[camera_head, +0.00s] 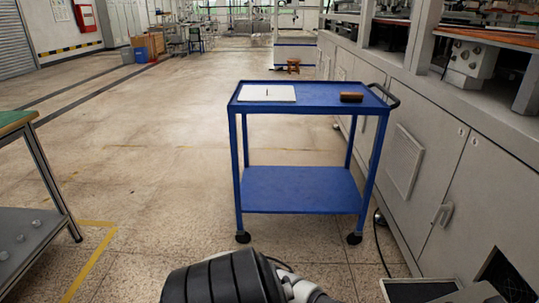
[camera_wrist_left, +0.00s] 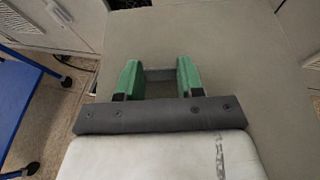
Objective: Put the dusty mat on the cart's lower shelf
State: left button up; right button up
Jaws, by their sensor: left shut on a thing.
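The dusty mat (camera_wrist_left: 245,60) is a large, flat, plain grey sheet filling much of the left wrist view. My left gripper (camera_wrist_left: 159,75) has green fingers and is shut on a grey part of it. The fingers stand a little apart with that part between them. The cart (camera_head: 310,104) is blue and stands in the middle of the head view. Its lower shelf (camera_head: 300,190) is bare. The cart's edge also shows at the left of the left wrist view (camera_wrist_left: 30,62). In the head view neither gripper is seen.
On the cart's top lie a white pad (camera_head: 267,93) and a brown block (camera_head: 351,97). Grey cabinets (camera_head: 425,170) line the right, close to the cart. A black cable (camera_head: 380,245) runs down beside them. A green-topped table (camera_head: 15,122) stands left. Floor between table and cart is clear.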

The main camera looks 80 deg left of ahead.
aim_at(299, 189)
jog(key=j+u, duration=0.2)
jog(key=j, duration=0.25)
jog(key=i+j+u, duration=0.2)
jog(key=j, duration=0.2)
jog(key=j+u, duration=0.2)
jog(key=j, duration=0.2)
jog(key=i+j+u, duration=0.2)
jog(key=j, duration=0.2)
